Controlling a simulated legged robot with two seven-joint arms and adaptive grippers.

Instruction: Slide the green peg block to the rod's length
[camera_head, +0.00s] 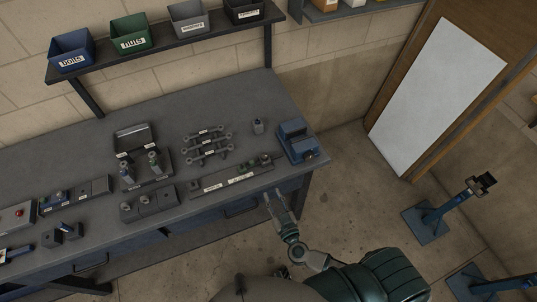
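A long, low grey board (212,183) with white labels lies near the front edge of the bench. Small blocks stand along it, and a small green piece (243,168) shows towards its right part. This looks like the green peg block, but it is too small to be sure. Several dark rods with knobbed ends (207,146) lie side by side behind the board. My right gripper (272,192) is off the bench's front edge, below the board's right end in the picture. Its two fingertips look apart with nothing between them. My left gripper is not in view.
A blue machine (297,142) stands at the bench's right end, with a small grey block (258,126) beside it. Left of the rods are a grey fixture (132,139) and a block with round knobs (149,203). Labelled bins, including a green one (131,36), sit on the shelf.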

